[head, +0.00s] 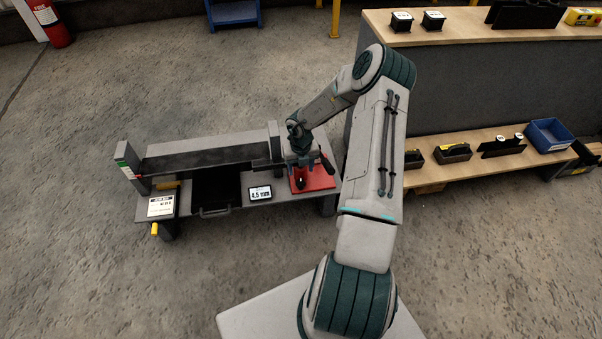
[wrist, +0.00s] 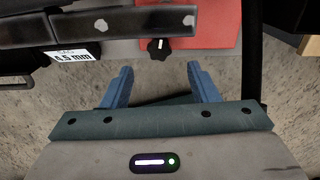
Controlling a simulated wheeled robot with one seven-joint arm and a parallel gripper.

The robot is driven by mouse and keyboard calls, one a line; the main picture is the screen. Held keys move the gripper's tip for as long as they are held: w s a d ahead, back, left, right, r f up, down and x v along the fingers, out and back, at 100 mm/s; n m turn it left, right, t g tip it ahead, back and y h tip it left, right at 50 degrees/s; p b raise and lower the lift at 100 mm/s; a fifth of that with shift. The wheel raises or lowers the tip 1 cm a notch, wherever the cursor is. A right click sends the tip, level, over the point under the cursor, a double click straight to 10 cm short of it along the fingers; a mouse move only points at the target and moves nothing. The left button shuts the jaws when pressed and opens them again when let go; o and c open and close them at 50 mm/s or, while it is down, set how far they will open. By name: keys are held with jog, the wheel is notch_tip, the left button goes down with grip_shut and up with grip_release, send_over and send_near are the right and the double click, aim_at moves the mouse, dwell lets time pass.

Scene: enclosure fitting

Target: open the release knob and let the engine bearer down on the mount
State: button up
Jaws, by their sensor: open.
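The release knob (wrist: 159,49) is a small black lobed knob with a white mark, at the front edge of a red plate (wrist: 212,25) in the wrist view. My gripper (wrist: 160,76) is open, its blue fingers apart and empty, just short of the knob. A dark bar with pale spots (wrist: 110,25) crosses above the knob, partly over the red plate. In the head view a long grey beam (head: 205,155), seemingly the engine bearer, lies along the low bench. The red plate (head: 322,178) is at its right end, partly hidden by my arm. The mount cannot be picked out clearly.
A white label card (head: 161,206) is at the bench's left end. Wooden shelves (head: 480,146) with parts stand at the right. The floor in front is clear.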

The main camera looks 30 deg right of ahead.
notch_tip(320, 180, up, 6)
jog(key=p, duration=0.1)
jog(key=shift+r+p, duration=0.15)
jog(key=shift+p, duration=0.15)
